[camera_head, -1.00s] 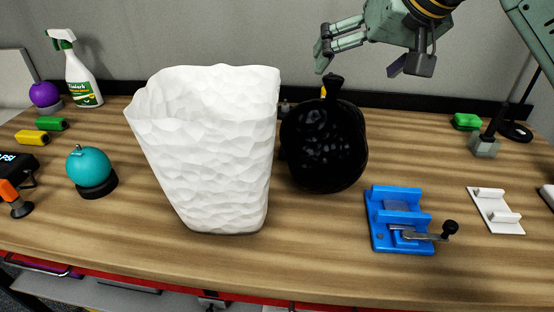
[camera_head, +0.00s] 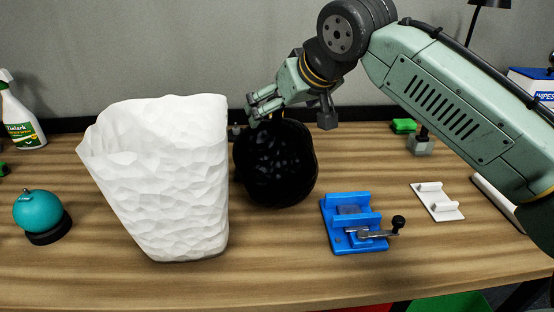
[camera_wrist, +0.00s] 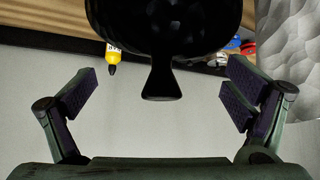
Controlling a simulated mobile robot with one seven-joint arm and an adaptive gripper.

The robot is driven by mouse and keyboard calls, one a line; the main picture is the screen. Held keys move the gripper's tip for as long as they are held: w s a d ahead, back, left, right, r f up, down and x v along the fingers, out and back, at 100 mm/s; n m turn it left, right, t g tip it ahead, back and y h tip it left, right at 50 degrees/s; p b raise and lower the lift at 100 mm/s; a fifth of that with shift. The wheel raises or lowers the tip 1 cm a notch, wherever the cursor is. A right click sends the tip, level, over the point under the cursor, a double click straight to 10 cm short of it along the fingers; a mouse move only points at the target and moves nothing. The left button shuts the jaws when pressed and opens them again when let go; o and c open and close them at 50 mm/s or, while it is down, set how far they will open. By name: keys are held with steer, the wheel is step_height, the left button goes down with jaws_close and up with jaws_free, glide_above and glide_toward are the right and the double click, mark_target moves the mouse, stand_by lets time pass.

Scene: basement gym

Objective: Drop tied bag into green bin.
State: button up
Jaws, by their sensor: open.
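The black tied bag (camera_head: 275,165) stands upright on the wooden workbench, just right of a white faceted bin. My gripper (camera_head: 260,106) is at the top of the bag and hides its knot in the head view. In the wrist view, the bag's flared knot (camera_wrist: 162,80) points between the spread fingers of my gripper (camera_wrist: 161,88), with a gap on both sides. The gripper is open and holds nothing. A green surface (camera_head: 458,303) shows below the bench's front edge at lower right; it may be the green bin, but most of it is hidden.
The white bin (camera_head: 165,185) stands close to the bag's left. A blue vise (camera_head: 352,226) and a white bracket (camera_head: 437,203) lie to the right. A teal ball on a black base (camera_head: 40,213) is at far left. The wall is close behind.

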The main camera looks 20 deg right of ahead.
steer(key=shift+x, duration=1.45)
steer(key=shift+c, duration=0.3)
steer(key=shift+s+f, duration=0.1)
steer(key=shift+s, duration=0.05)
jaws_close()
